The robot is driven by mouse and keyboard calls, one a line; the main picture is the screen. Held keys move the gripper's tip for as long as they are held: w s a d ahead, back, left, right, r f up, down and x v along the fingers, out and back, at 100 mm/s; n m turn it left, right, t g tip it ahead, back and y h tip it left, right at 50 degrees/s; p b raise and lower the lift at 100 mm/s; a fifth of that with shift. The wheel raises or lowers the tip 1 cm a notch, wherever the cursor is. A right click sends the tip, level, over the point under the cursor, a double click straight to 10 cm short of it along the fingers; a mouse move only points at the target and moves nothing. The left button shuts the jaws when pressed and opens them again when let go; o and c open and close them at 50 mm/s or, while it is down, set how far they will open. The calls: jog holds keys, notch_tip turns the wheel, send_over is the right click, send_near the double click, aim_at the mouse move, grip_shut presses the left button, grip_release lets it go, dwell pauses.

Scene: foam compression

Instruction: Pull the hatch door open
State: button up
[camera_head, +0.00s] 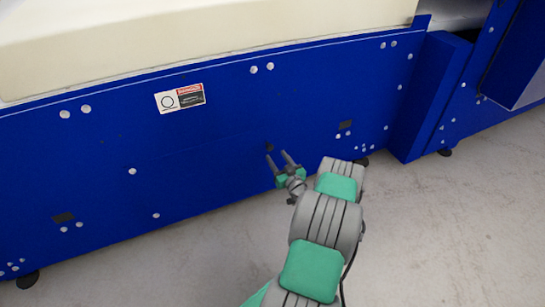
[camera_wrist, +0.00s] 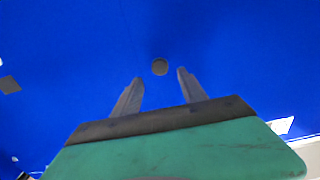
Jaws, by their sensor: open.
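A blue panel (camera_head: 210,145) forms the side of a large machine. The hatch door's outline cannot be told apart from it. A small dark round spot (camera_head: 270,147) is on the panel. The wrist view shows it as a dark grey disc (camera_wrist: 160,67), just beyond and between the fingertips; I cannot tell whether it is a knob or a hole. My gripper (camera_head: 277,157) is open and empty, with its fingers pointing at the panel close to this spot. In the wrist view, the gripper (camera_wrist: 159,77) has two grey fingers spread apart.
A danger label (camera_head: 180,98) is on the panel at upper left. A cream block (camera_head: 200,35) lies on top of the machine. A blue post (camera_head: 430,97) juts out at the right. The grey floor (camera_head: 440,230) in front is clear.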

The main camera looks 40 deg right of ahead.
aim_at(271, 148)
jog(key=b+x, duration=0.1)
jog(key=x, duration=0.4)
jog(key=shift+c, duration=0.3)
grip_shut()
jog(key=shift+a, duration=0.1)
dwell(0.9)
